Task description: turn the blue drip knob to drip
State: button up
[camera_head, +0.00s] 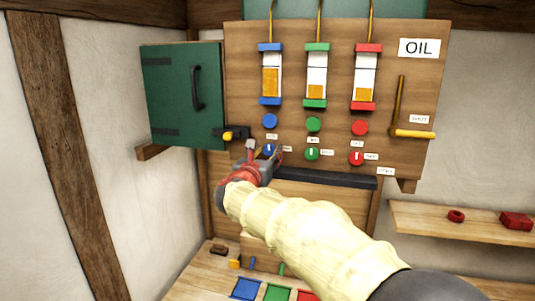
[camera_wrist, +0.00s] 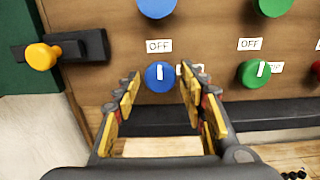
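The blue drip knob (camera_wrist: 158,77) sits on the wooden panel, with its white pointer mark upright toward the OFF label (camera_wrist: 158,46) above it. A second label to its right is partly hidden by my right finger. In the head view the knob (camera_head: 268,149) shows just beyond my gripper (camera_head: 265,155). In the wrist view my gripper (camera_wrist: 158,92) is open, its fingers spread to the left and right of the knob. I cannot tell whether they touch it.
A green knob (camera_wrist: 255,74) is close to the right, and a red knob (camera_head: 356,158) beyond it. A yellow-tipped latch (camera_wrist: 42,56) juts out at left beside the green door (camera_head: 184,95). A dark ledge (camera_wrist: 265,113) runs below the knobs.

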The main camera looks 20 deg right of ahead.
jog(key=c, duration=0.9)
jog(key=shift+f+m+b, duration=0.1)
jog(key=shift+m+b, duration=0.2)
jog(key=shift+b, duration=0.35)
jog(key=m+b, duration=0.1)
jog(key=b, duration=0.2)
jog(key=shift+f+m+b, duration=0.15)
jog(key=shift+m+b, duration=0.15)
jog(key=shift+m, duration=0.1)
jog(key=m+b, duration=0.3)
jog(key=b, duration=0.3)
jog(key=shift+m, duration=0.3)
jog(key=m+b, duration=0.6)
jog(key=b, duration=0.2)
jog(key=m+b, duration=0.5)
jog(key=shift+m+b, duration=0.4)
jog(key=o, duration=1.2)
jog(key=shift+r, duration=0.25)
